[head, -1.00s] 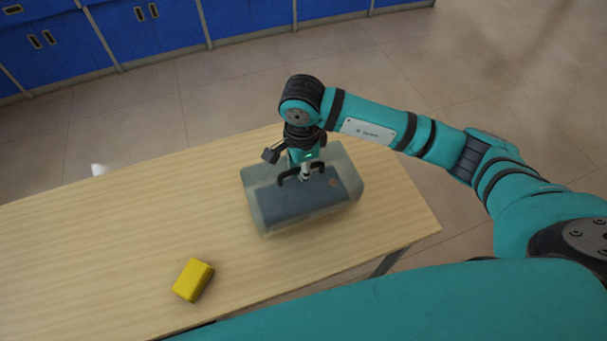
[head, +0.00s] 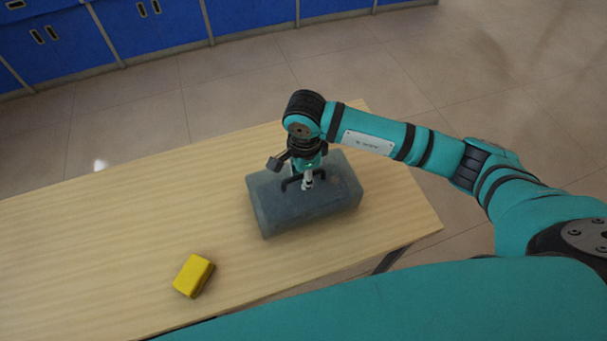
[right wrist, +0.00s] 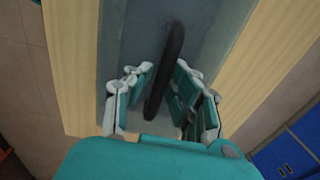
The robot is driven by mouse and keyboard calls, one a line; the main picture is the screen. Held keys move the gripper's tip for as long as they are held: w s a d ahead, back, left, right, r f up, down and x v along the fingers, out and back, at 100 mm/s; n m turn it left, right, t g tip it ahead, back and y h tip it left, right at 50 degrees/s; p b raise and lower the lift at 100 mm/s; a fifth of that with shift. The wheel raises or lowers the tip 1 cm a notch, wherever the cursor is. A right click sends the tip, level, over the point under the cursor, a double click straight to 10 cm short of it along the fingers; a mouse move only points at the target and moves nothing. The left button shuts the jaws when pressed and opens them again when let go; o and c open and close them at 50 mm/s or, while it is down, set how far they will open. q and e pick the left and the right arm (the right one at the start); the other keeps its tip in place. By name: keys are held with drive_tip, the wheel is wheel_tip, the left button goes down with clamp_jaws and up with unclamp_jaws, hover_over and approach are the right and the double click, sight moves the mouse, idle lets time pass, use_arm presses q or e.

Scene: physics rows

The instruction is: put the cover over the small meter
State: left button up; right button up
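The cover (head: 270,206) is a grey-blue, see-through box with a dark bar handle (right wrist: 168,65) on top. It sits low at the right end of the table. The small meter shows only as a dark mass through the cover walls, and its details are hidden. My right gripper (head: 308,184) comes down from above with its fingers on both sides of the handle. My left gripper is not in view.
A yellow block (head: 193,275) lies on the wooden table (head: 110,245) near its front edge, left of the cover. The table's left part is clear. Blue cabinets (head: 150,30) stand beyond a strip of tiled floor.

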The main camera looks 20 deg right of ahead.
drive_tip(key=shift+o, duration=0.5)
drive_tip(key=shift+r, duration=0.1)
drive_tip(key=shift+r+p, duration=0.3)
drive_tip(key=shift+p, duration=0.15)
drive_tip(key=shift+r, duration=0.35)
wheel_tip(320, 180, up, 11)
drive_tip(key=b, duration=0.2)
drive_tip(key=shift+s+r, duration=0.2)
drive_tip(key=shift+s, duration=0.05)
drive_tip(key=shift+f, duration=0.1)
